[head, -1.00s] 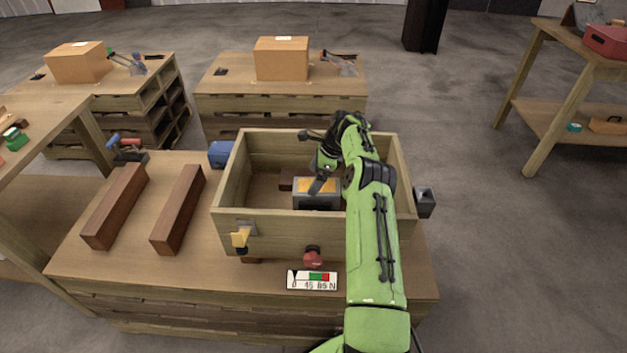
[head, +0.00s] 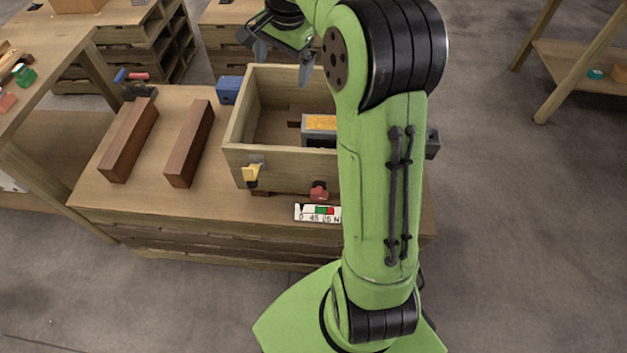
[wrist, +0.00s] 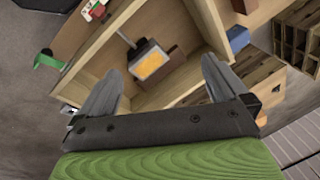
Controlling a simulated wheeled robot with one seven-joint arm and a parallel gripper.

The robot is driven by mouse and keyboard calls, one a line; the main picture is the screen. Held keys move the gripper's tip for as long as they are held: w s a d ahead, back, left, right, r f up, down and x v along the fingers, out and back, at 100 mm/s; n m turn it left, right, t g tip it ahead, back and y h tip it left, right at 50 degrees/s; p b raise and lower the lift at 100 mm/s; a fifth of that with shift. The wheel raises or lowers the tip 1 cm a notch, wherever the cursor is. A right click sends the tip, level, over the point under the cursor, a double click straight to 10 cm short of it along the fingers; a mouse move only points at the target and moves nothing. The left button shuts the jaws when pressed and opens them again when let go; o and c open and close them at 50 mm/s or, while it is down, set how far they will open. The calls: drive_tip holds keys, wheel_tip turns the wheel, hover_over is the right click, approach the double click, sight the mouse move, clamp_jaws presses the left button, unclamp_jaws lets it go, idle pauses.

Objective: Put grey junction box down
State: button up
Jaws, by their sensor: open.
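The grey junction box (head: 318,139) with a yellow-orange top sits inside the wooden crate (head: 281,157), and my arm hides its right part in the head view. In the wrist view the box (wrist: 150,62) lies on the crate floor, apart from my fingers. My gripper (head: 281,62) is open and empty, raised above the crate's back left side. Both spread fingers show in the wrist view (wrist: 160,85) with nothing between them.
Two brown bars (head: 189,143) (head: 129,140) lie left of the crate. A blue block (head: 229,90) sits by its back left corner. A yellow part (head: 251,175), a red knob (head: 319,190) and a force gauge label (head: 318,213) are at its front.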

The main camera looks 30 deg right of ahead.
drive_tip(key=s+a+r+n+h, duration=0.1)
drive_tip(key=s+a+r+n, duration=0.4)
drive_tip(key=s, duration=0.4)
drive_tip(key=s+a+f+n+t, duration=0.1)
drive_tip(key=s+f+n, duration=0.1)
drive_tip(key=s, duration=0.4)
drive_tip(key=s+a+f+n+t, duration=0.1)
drive_tip(key=s+a+f+n, duration=0.1)
drive_tip(key=s, duration=0.4)
drive_tip(key=s+a+f+n+t, duration=0.1)
drive_tip(key=s+a+f+n, duration=0.1)
drive_tip(key=s, duration=0.4)
drive_tip(key=shift+s+a+n+y, duration=0.2)
drive_tip(key=shift+s+n+y, duration=0.1)
drive_tip(key=shift+n, duration=0.6)
